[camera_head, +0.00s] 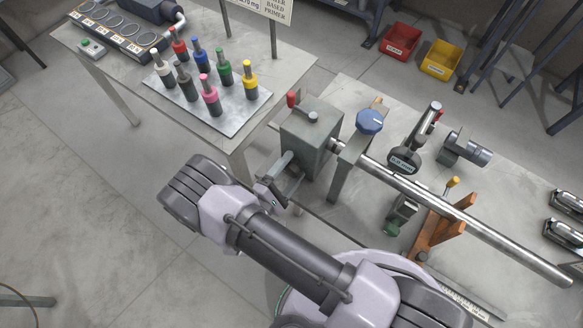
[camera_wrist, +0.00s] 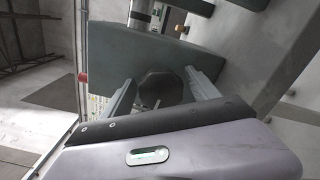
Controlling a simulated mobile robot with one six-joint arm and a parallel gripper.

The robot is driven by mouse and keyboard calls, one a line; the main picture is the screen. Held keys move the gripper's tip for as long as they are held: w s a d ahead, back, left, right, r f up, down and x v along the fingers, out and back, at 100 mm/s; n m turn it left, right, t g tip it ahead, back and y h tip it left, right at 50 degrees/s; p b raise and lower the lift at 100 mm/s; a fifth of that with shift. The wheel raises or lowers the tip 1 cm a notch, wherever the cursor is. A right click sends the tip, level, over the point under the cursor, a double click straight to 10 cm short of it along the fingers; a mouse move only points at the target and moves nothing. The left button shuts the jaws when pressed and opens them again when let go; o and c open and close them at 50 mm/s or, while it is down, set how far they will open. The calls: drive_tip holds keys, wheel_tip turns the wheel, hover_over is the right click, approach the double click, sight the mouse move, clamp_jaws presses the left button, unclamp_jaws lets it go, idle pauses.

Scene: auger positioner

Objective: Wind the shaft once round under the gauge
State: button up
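The long steel shaft (camera_head: 470,222) runs from the grey-green headstock box (camera_head: 311,140) toward the lower right of the bench in the head view. The dark gauge (camera_head: 403,161) sits on a stand beside the shaft. My gripper (camera_head: 279,181) is low at the left side of the box, partly hidden by my wrist. In the wrist view my gripper (camera_wrist: 160,92) is open, with one finger on each side of a dark faceted knob (camera_wrist: 160,87). Gaps show between the knob and both fingers. The grey-green box (camera_wrist: 150,48) fills the space behind it.
A blue knob (camera_head: 370,121) stands over the shaft near the box. An orange support (camera_head: 440,232) is under the shaft. A table with coloured bottles (camera_head: 210,97) stands close to the left of the box. Red (camera_head: 400,41) and yellow bins (camera_head: 440,60) are on the floor behind.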

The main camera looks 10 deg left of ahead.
idle(0.4)
drive_tip(key=v, duration=1.7)
drive_tip(key=shift+s+p, duration=0.2)
drive_tip(key=shift+p, duration=0.25)
drive_tip(key=shift+a, duration=0.1)
drive_tip(key=w+d+r+m+g+h+b, duration=0.2)
drive_tip(key=w+d+r+m+g, duration=0.2)
drive_tip(key=d+r+m+g, duration=0.3)
drive_tip(key=w+d+r+m+g+h+b, duration=0.1)
drive_tip(key=w+d+r+m+g, duration=0.35)
drive_tip(key=r+g, duration=0.3)
drive_tip(key=s+d+r+m+t+y+b, duration=0.2)
drive_tip(key=d+r+m+y, duration=0.4)
drive_tip(key=d+r, duration=0.1)
drive_tip(key=s+d+r+m+t+y+b, duration=0.1)
drive_tip(key=s+d+r+m+y+b, duration=0.1)
drive_tip(key=d+r+m+y, duration=0.3)
wheel_tip(320, 180, up, 3)
drive_tip(key=shift+s+d+r+m+t+y, duration=0.1)
drive_tip(key=shift+s+d+m+t+y, duration=0.35)
drive_tip(key=shift+d, duration=0.55)
